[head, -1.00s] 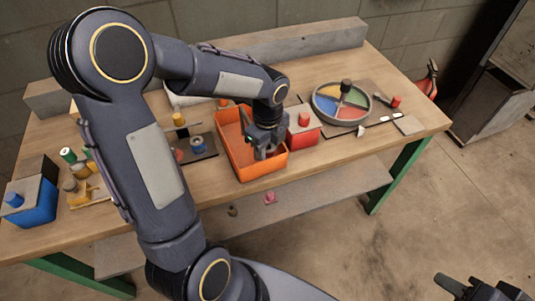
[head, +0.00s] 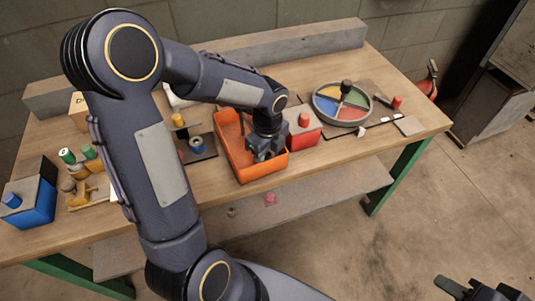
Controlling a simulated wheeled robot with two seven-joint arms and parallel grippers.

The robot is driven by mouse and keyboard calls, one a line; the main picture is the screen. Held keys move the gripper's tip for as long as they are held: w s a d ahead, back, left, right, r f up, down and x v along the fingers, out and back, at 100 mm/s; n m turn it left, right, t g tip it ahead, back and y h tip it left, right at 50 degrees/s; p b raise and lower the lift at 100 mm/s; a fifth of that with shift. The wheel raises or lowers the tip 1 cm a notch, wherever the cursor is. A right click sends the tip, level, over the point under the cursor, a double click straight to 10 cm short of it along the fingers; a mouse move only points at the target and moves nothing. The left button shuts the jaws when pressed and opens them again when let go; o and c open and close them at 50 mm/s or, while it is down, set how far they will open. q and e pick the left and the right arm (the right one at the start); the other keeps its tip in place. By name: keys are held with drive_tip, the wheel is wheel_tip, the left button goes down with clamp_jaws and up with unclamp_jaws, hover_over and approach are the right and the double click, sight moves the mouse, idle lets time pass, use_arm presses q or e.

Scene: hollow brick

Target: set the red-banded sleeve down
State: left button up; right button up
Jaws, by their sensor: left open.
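My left gripper (head: 268,156) is over the front right part of an orange tray (head: 236,176), low and close to its inside. It is open, and its own body hides the space between and below its fingers. I cannot make out a red-banded sleeve in the head view; the gripper and arm cover part of the tray and table. My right gripper (head: 462,287) is at the lower right corner, away from the table, partly cut off by the frame. Its fingers look apart and nothing shows between them.
A red block with a knob (head: 302,134) stands close right of the tray. A round dish with coloured sectors (head: 341,103) lies further right. A dark board with small parts (head: 203,152) is left of the tray. A blue block (head: 33,206) stands at the far left.

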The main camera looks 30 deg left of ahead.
use_arm(q)
wheel_tip(320, 180, up, 11)
drive_tip(key=p, duration=0.2)
drive_tip(key=s+d+r+n+t+h, duration=0.1)
drive_tip(key=s+d+n+t+h, duration=0.1)
drive_tip(key=s+n, duration=0.6)
drive_tip(key=s+d+r+n+t+h, duration=0.1)
drive_tip(key=s+d+r+n+t, duration=0.1)
drive_tip(key=s+n, duration=0.7)
drive_tip(key=n+t, duration=0.1)
drive_tip(key=n, duration=0.4)
drive_tip(key=shift+n+t+h, duration=0.3)
drive_tip(key=shift+h, duration=0.1)
drive_tip(key=shift+d, duration=0.1)
wheel_tip(320, 180, up, 7)
drive_tip(key=p, duration=0.6)
drive_tip(key=shift+f, duration=0.5)
drive_tip(key=shift+c, duration=0.4)
